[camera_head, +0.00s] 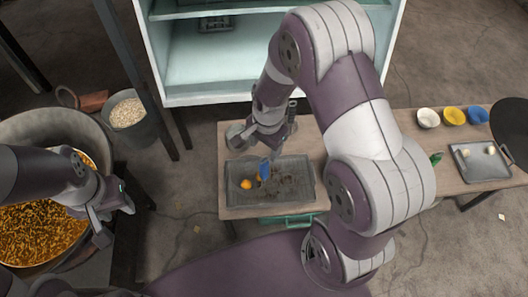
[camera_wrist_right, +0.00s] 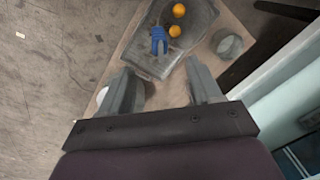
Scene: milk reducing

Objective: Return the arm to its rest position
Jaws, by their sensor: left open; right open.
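My right arm arches up across the middle of the head view. Its gripper (camera_head: 262,148) hangs over the back edge of a dark grey tray (camera_head: 232,200). The right wrist view shows its two fingers apart, with nothing between the fingertips (camera_wrist_right: 160,74). My left gripper (camera_head: 112,218) is at the left, open and empty, over the right side of a large pot (camera_head: 88,128). In the tray lie a small blue object (camera_head: 264,170) and orange balls (camera_head: 246,184). The blue object (camera_wrist_right: 159,40) and two orange balls (camera_wrist_right: 178,11) also show in the wrist view.
A wooden table (camera_head: 400,120) holds the tray, small white, yellow and blue bowls (camera_head: 453,116) and a smaller tray (camera_head: 480,162). A pale open cabinet (camera_head: 220,75) stands behind. A bucket of pale grains (camera_head: 127,113) is beside the pot. A grey cup (camera_wrist_right: 228,44) is near the tray.

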